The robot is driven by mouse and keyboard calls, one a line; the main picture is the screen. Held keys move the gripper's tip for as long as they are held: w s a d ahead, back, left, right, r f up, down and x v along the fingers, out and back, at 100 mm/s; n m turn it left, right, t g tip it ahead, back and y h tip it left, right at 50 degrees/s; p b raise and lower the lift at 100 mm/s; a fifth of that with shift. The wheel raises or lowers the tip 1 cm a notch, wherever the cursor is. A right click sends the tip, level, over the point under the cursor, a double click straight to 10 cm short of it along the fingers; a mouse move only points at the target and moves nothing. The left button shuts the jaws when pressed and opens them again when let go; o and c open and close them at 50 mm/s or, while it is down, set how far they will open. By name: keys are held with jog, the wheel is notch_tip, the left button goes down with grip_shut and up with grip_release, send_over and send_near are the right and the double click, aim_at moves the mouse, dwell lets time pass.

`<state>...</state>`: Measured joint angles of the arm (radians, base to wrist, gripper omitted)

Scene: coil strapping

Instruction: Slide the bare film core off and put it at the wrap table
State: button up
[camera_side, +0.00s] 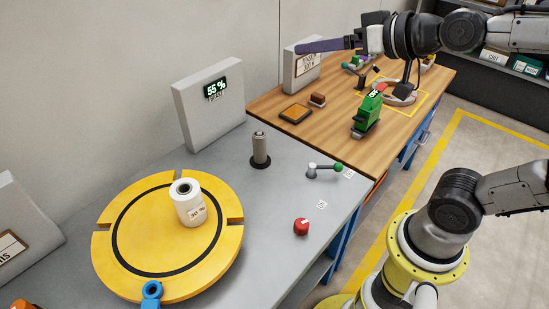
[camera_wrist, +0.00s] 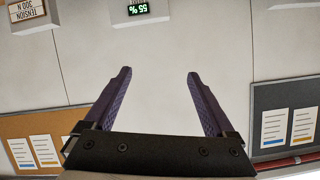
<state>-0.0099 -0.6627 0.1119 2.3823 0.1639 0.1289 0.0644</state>
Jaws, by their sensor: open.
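A slim grey-brown cylinder (camera_side: 260,146) stands upright on a dark round base on the grey table; I cannot tell whether it is a bare core on a spindle or the post alone. A white roll (camera_side: 188,205) marked 30 % stands on the yellow round turntable (camera_side: 120,226) with a black ring, its dark centre showing at the top. My gripper (camera_side: 299,47) is high above the wooden bench, far from both, with its purple fingers pointing left. In the wrist view my gripper (camera_wrist: 158,73) is open and empty, facing the wall.
A grey panel with a 55 % display (camera_side: 216,88) stands behind the table. A green tool (camera_side: 368,115) stands on the wooden bench (camera_side: 335,112). The table's middle is clear.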

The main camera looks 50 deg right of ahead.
jog(key=w+r+m+t+h, duration=0.1)
jog(key=w+r+m+t, duration=0.1)
jog(key=w, duration=0.5)
jog(key=m+t+h, duration=0.3)
jog(key=m+h, duration=0.1)
jog(key=h, duration=0.4)
send_over(255, 131)
jog(key=s+r+v, duration=0.1)
jog(key=v, duration=0.5)
notch_tip(255, 131, down, 19)
jog(key=s+a+f+n+g+y, duration=0.1)
jog(key=s+f+n, duration=0.15)
jog(key=f, duration=0.75)
jog(key=s+a+f+n+g+y, duration=0.1)
jog(key=s+f+n, duration=0.15)
jog(key=f, duration=0.65)
jog(key=shift+m, duration=0.5)
jog(key=x, duration=1.3)
jog(key=shift+w+d+r, duration=0.1)
jog(key=shift+w+d, duration=0.05)
jog(key=shift+d, duration=0.3)
grip_shut()
